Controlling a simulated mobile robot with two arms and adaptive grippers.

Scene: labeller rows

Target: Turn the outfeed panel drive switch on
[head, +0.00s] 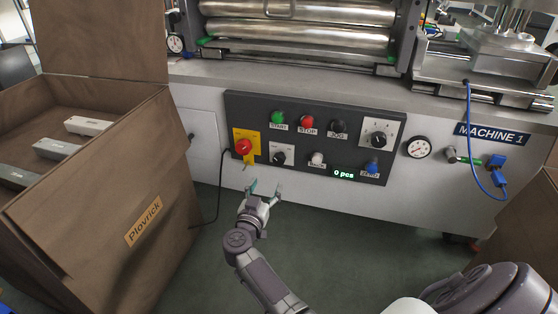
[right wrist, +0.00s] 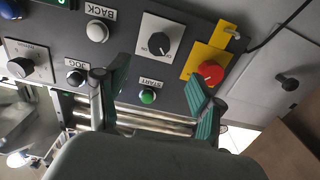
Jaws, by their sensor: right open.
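The dark control panel (head: 311,115) is on the front of the white machine. Its lower-left black rotary switch (head: 281,155) sits on a light plate beside the red emergency stop. In the right wrist view this switch (right wrist: 160,43) shows close, with ON-like lettering on its plate; its exact setting is too small to tell. I see no readable "outfeed" or "drive" label. My right gripper (head: 265,189) is open and empty, just below and in front of this switch. Its fingers (right wrist: 157,80) appear on either side below the switch in the wrist view, not touching it. My left gripper is not in view.
A red emergency stop (head: 243,146) on yellow is close left. Green START (head: 278,118), red STOP (head: 307,121), white BACK (head: 317,158) and a larger dial (head: 378,138) share the panel. A brown box (head: 100,215) stands at left, with a black cable (head: 222,185) beside it.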

